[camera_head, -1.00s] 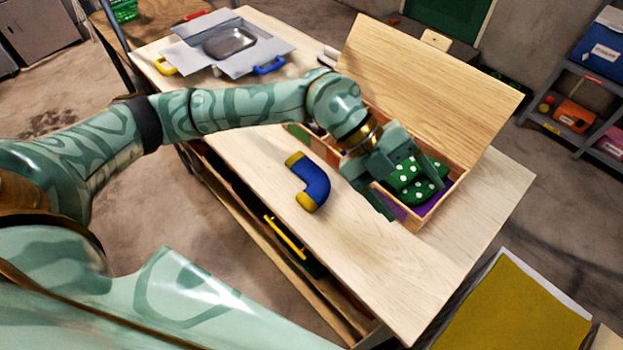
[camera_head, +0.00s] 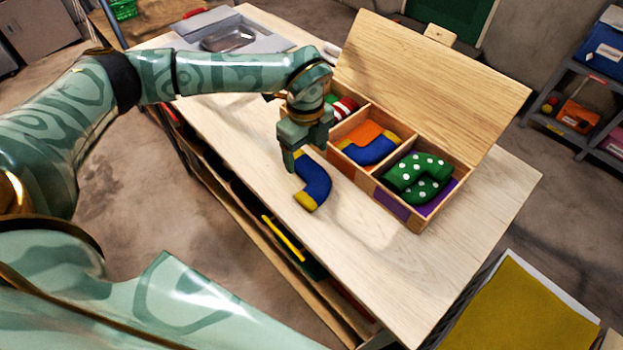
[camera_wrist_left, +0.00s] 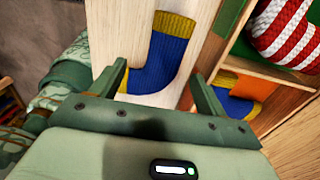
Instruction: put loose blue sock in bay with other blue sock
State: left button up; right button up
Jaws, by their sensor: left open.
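The loose blue sock (camera_head: 314,183), with yellow cuff and toe, lies on the wooden table in front of the box. It also shows in the left wrist view (camera_wrist_left: 160,62), between and beyond the fingers. The other blue sock (camera_head: 371,150) lies in the orange middle bay (camera_head: 366,132) of the open wooden box. My left gripper (camera_head: 305,155) is open, over the far, yellow end of the loose sock, and partly hides it. In the left wrist view the fingers of the gripper (camera_wrist_left: 160,85) stand apart with nothing between them held. My right gripper is not in view.
The right bay holds green dotted socks (camera_head: 417,178) on purple. The left bay holds a red-and-white striped sock (camera_head: 343,107), partly hidden by my arm. The box lid (camera_head: 430,85) stands open behind. A metal tray (camera_head: 228,39) sits at the table's far end. The table's near right is bare.

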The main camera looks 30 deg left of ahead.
aim_at(309, 167)
pick_arm(q)
jog(key=f, duration=0.1)
jog(key=f+b, duration=0.1)
jog(key=f, duration=0.3)
jog(key=shift+w+d+f+b, duration=0.1)
jog(key=shift+w+f+b, duration=0.15)
jog(key=shift+w+b, duration=0.15)
jog(key=c, duration=1.1)
jog(key=shift+r, duration=0.1)
jog(key=shift+c, duration=0.2)
jog(key=shift+r, duration=0.1)
